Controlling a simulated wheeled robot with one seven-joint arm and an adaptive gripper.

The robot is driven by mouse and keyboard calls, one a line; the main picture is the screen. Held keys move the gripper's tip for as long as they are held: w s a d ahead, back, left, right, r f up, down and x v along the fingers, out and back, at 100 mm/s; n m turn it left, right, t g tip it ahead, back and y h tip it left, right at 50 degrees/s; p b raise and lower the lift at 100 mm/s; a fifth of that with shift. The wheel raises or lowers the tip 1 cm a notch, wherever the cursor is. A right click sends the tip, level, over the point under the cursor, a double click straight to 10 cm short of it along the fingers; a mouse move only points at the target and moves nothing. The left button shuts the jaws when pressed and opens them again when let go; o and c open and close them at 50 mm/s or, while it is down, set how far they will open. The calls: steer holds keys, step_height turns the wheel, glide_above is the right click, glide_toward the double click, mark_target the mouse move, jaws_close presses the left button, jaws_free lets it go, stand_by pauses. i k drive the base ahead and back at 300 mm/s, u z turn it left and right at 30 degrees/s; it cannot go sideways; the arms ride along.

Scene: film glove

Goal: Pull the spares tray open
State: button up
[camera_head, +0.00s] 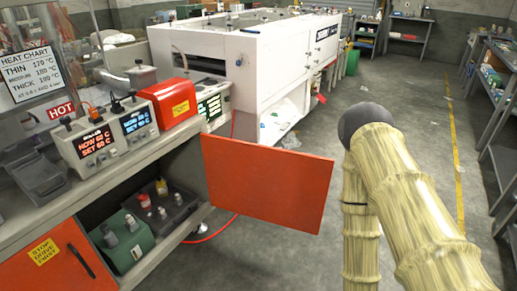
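Below the bench, an open cupboard holds a dark tray (178,214) with small red, white and dark capped items on it. In front of it and to the left is a green box (130,255) with grey knobs or bottles on top. No label shows which of these is the spares tray. An orange door (265,182) stands swung out to the right of the cupboard opening. My arm, in a ribbed pale yellow cover with a dark round joint, is at the right, apart from the cupboard. My gripper is out of view.
A closed orange panel (48,262) with a dark handle and a yellow sign is at lower left. Control units (95,143) and a red box (168,103) stand on the bench. A red hose (212,231) lies on the floor. The floor right of the door is open.

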mark_target(151, 218)
steer(key=z, duration=1.05)
steer(key=i, duration=4.25)
steer(key=u, duration=3.95)
